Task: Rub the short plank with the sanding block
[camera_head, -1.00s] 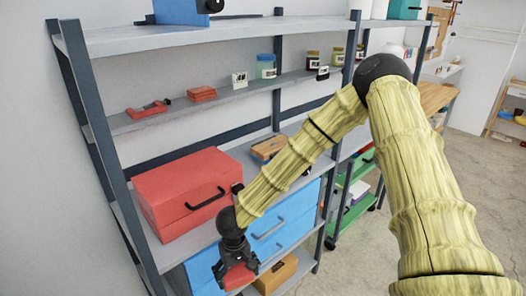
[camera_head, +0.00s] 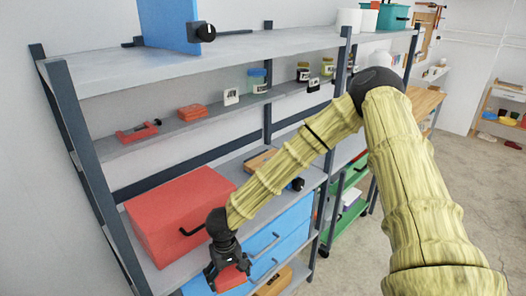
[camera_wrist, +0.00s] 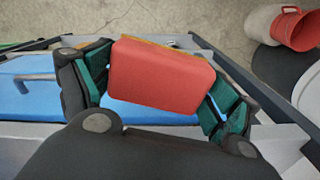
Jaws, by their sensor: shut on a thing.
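My gripper (camera_wrist: 160,88) is shut on a red sanding block (camera_wrist: 158,75) with a thin tan layer along one edge. The block sits between the green-padded fingers, tilted, in the wrist view. In the head view my gripper (camera_head: 229,274) and the red block (camera_head: 231,279) are low in the picture, in front of the blue drawers. A light brown wooden piece (camera_head: 259,160) lies on the shelf behind my arm, partly hidden; I cannot tell if it is the short plank.
A red toolbox (camera_head: 170,222) stands left of my gripper. Blue drawers (camera_head: 287,236) are close behind it. Shelf posts (camera_head: 88,150) frame the left side. A wooden workbench (camera_head: 424,104) stands at the right beyond my arm, with open floor (camera_head: 460,180) before it.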

